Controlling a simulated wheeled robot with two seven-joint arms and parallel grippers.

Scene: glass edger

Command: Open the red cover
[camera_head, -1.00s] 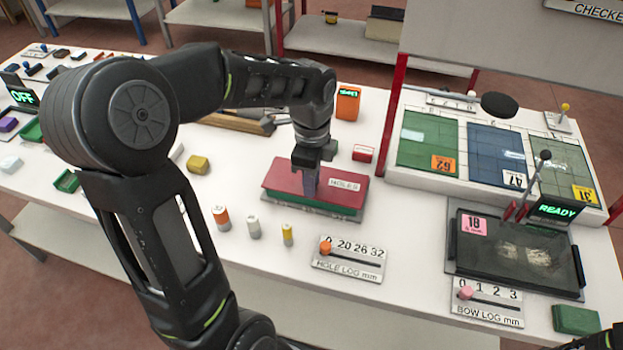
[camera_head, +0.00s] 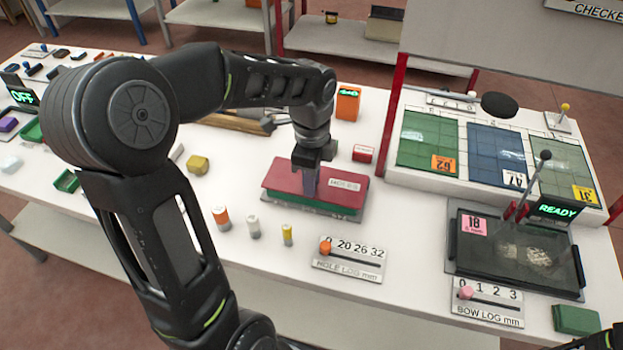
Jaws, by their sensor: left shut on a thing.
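The red cover (camera_head: 285,177) lies flat over a green base on a grey plate in the middle of the table, with a white label reading HOLES at its right. It looks closed. My right gripper is not in view; only a dark bit of arm shows at the lower right corner.
In front stand an orange-white cylinder (camera_head: 221,217), a white one (camera_head: 253,227) and a yellow one (camera_head: 287,234). The hole log slider plate (camera_head: 345,265) lies front right. A red-white box (camera_head: 363,153) and an orange device (camera_head: 347,103) stand behind. A black tray (camera_head: 470,262) is at the right.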

